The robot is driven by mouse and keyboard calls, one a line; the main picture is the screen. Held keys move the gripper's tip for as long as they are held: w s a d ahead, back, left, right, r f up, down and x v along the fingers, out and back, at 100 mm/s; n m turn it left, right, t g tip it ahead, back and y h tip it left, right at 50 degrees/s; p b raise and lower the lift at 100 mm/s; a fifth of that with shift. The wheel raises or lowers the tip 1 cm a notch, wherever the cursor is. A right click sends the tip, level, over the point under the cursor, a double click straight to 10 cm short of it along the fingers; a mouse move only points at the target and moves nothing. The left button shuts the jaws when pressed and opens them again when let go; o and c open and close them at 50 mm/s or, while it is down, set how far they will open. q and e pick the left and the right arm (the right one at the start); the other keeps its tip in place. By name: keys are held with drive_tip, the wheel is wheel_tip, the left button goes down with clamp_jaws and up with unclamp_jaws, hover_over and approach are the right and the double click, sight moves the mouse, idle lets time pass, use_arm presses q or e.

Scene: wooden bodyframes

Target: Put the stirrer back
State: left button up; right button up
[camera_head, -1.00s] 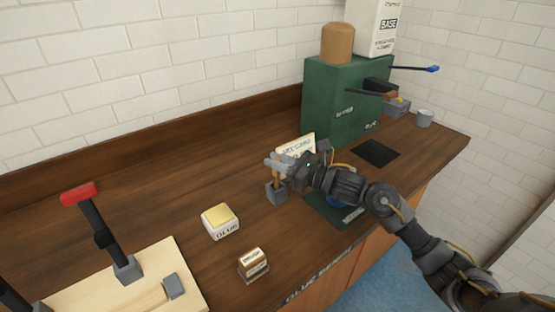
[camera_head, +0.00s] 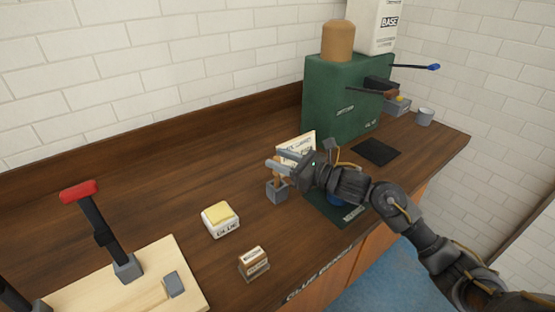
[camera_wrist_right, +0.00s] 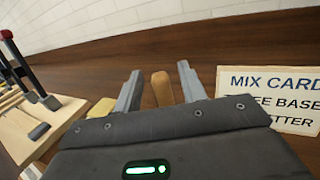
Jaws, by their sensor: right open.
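The stirrer, a light wooden stick, stands upright in a small grey holder (camera_head: 277,194) on the bench. In the head view most of the stick is hidden by my right gripper (camera_head: 280,158). In the right wrist view the stirrer's rounded wooden end (camera_wrist_right: 162,88) shows between the two grey fingers (camera_wrist_right: 158,92), with gaps at its sides. My right gripper is open around the stick's upper part, above the holder. My left gripper is not in view.
A mix card (camera_head: 296,146) stands just behind the gripper. A blue pot (camera_head: 336,201) is partly hidden under my arm on a dark green mat (camera_head: 350,214). A glue block (camera_head: 220,219), a small labelled block (camera_head: 253,263) and a clamp board (camera_head: 85,292) lie left. A green machine (camera_head: 345,100) stands behind.

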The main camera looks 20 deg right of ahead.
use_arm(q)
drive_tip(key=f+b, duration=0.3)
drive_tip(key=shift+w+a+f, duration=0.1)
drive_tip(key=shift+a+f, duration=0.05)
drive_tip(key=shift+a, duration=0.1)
use_arm(e)
drive_tip(key=v, duration=1.1)
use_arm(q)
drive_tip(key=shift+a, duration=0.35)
use_arm(e)
drive_tip(key=shift+a, duration=0.1)
